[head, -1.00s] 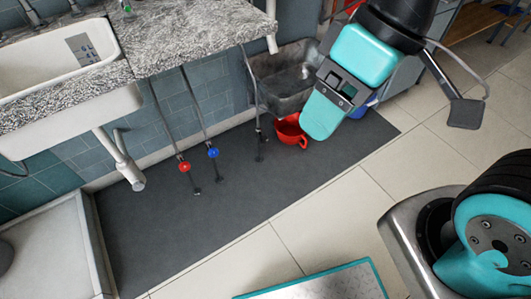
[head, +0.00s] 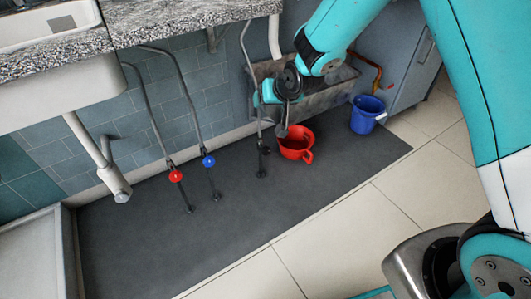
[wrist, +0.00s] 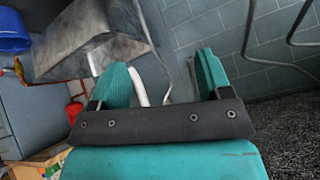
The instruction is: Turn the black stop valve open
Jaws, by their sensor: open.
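The black stop valve (head: 264,149) sits low on the third hose from the left, just above the dark mat. My gripper (head: 263,93) is clearly above the black valve, in front of the trough sink and close to that valve's hose. In the wrist view my gripper (wrist: 162,75) has its two turquoise fingers apart, with nothing held between them. A white pipe and a grey hose show beyond the fingers. I cannot make out the black valve in the wrist view.
A red valve (head: 176,176) and a blue valve (head: 208,161) stand on hoses to the left. A red pot (head: 296,143) is right of the black valve, and a blue bucket (head: 367,114) is farther right.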

